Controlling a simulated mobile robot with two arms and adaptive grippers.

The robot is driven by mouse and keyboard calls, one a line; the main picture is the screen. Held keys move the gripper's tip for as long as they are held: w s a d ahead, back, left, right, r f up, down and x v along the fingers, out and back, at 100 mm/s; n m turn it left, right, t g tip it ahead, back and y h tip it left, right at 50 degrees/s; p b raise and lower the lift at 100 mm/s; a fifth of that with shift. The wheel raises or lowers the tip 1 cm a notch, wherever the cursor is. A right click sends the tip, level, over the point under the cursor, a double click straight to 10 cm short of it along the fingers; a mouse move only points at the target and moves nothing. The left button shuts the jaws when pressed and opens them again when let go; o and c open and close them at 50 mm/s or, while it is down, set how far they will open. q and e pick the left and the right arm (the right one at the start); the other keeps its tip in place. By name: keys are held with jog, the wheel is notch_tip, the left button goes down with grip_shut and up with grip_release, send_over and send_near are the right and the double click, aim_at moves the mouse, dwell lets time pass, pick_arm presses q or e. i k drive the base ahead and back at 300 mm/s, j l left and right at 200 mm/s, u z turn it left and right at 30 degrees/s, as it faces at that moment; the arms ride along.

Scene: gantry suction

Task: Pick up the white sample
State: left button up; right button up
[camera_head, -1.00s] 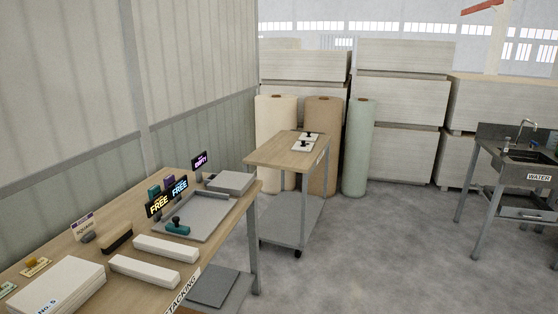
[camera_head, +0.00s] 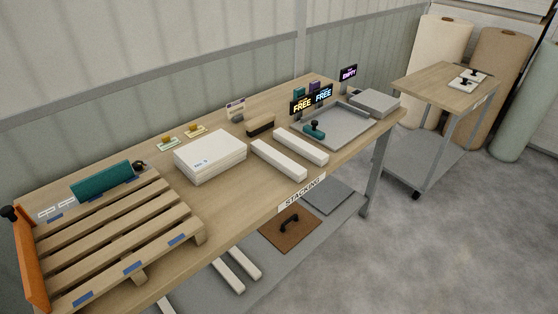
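Two small white pieces, each with a black knob or handle on top, lie on the wooden top of the wheeled cart at the upper right: a nearer white piece (camera_head: 461,84) and a farther white piece (camera_head: 474,74). I cannot tell whether either is the white sample. A white stack of sheets or a block (camera_head: 210,157) with a blue-marked label lies on the long workbench. Two long white bars also lie there, a left bar (camera_head: 278,160) and a right bar (camera_head: 301,147). Neither of my grippers is in view.
Open grey floor (camera_head: 460,240) lies at lower right.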

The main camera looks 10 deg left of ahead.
aim_at(463, 85)
jog(key=i+l+u, duration=0.1)
jog(key=i+l, duration=1.9)
jog(key=l, duration=0.1)
